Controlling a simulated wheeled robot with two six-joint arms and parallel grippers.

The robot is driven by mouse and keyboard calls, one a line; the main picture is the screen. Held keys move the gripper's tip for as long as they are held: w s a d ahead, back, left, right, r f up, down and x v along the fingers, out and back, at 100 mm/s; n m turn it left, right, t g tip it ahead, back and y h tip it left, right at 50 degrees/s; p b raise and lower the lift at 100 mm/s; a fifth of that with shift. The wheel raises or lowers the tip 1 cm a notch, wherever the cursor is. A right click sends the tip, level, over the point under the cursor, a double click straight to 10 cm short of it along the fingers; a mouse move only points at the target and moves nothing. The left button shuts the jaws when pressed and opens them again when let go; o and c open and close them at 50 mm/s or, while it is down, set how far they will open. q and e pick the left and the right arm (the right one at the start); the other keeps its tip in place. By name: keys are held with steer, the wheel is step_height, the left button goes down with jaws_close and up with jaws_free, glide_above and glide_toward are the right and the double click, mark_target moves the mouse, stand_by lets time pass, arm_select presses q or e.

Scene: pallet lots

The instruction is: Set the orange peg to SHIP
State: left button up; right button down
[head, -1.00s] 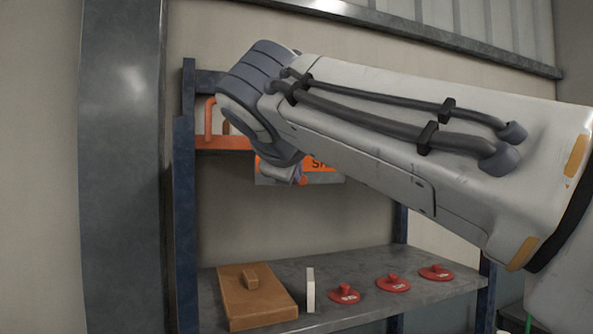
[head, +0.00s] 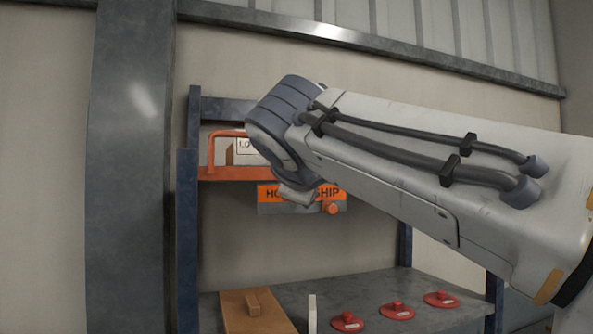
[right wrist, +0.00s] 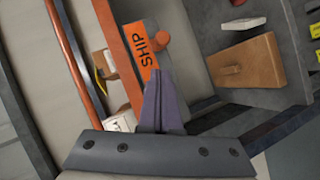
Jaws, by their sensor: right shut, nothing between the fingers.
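The orange peg (head: 330,208) sticks out of the grey board (head: 283,209) just below the word SHIP on its orange label strip. In the right wrist view the peg (right wrist: 160,40) is beside the SHIP label (right wrist: 142,50). My right gripper (head: 297,195) is in front of the board, left of the peg, mostly hidden behind my forearm and covering the strip's middle. In the right wrist view the gripper's fingers (right wrist: 158,82) are shut and empty, with a visible gap between their tips and the peg. My left gripper is not in view.
Above the board, an orange shelf edge (head: 220,173) with an orange rail (head: 211,153) holds boxes. The grey lower shelf (head: 290,291) carries a brown box (head: 253,312), a white upright piece (head: 312,314) and several red knobbed discs (head: 397,310). Blue rack posts (head: 187,240) stand at the left.

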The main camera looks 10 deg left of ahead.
steer(key=b+v, duration=0.2)
steer(key=v, duration=0.8)
steer(key=shift+r+b, duration=0.15)
steer(key=shift+b, duration=0.2)
steer(key=shift+s, duration=0.15)
step_height(320, 180, down, 30)
steer(key=s+g+b, duration=0.2)
steer(key=g, duration=0.5)
steer(key=s+d+f+m+g, duration=0.2)
steer(key=s+f, duration=0.3)
steer(key=f, duration=0.3)
steer(key=s+d+f+m+g+b, duration=0.1)
steer(key=s+d+f+m+g, duration=0.1)
steer(key=s+f, duration=0.3)
steer(key=s+d+f+m+g+y+b, duration=0.1)
steer(key=s+d+f+m+g, duration=0.1)
steer(key=f, duration=0.9)
steer(key=s+d+g, duration=0.1)
steer(key=s+d, duration=0.1)
steer(key=s, duration=0.1)
steer(key=shift+s+d+f+m, duration=0.2)
steer(key=shift+s+f+m, duration=0.1)
steer(key=shift+s+m, duration=0.1)
